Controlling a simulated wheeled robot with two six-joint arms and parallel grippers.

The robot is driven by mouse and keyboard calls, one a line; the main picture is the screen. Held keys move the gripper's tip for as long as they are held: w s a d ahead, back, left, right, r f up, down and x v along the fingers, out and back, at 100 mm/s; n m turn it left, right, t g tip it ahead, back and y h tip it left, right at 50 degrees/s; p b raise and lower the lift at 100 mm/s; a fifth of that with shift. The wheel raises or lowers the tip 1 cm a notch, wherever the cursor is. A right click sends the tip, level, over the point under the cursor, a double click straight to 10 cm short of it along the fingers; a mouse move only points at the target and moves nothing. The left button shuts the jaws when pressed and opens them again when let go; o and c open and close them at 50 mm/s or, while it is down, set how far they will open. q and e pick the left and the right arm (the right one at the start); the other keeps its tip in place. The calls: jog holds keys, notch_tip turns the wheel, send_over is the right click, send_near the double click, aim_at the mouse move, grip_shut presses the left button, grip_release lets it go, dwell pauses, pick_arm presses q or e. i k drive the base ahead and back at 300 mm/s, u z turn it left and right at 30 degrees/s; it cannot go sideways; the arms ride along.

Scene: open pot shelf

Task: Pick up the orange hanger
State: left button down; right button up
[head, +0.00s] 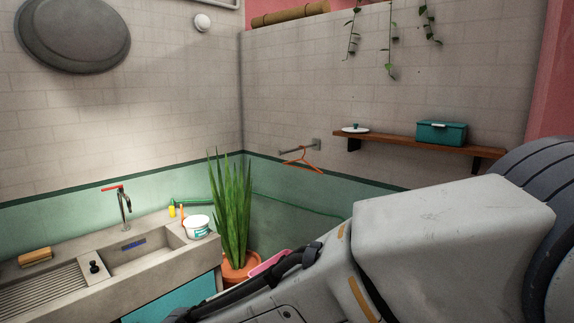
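The orange hanger (302,161) hangs from a grey wall rod (299,147) on the tiled wall, near the room's corner. It is a thin triangular frame and hangs free below the rod. One of my arms, grey and white, comes in from the lower right and fills much of the lower right of the head view. Its end points toward the lower left, and its fingers do not show. Neither gripper is in the frame, and nothing touches the hanger.
A wooden shelf (410,143) right of the hanger holds a teal box (441,132) and a white lidded dish (355,129). A tall potted plant (231,205) stands below left of the hanger. A concrete sink (140,252) with a white tub (196,227) is at left.

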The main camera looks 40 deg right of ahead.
aim_at(285, 163)
jog(key=i, duration=1.8)
jog(key=z, duration=0.75)
jog(key=i, duration=1.4)
jog(key=z, duration=0.85)
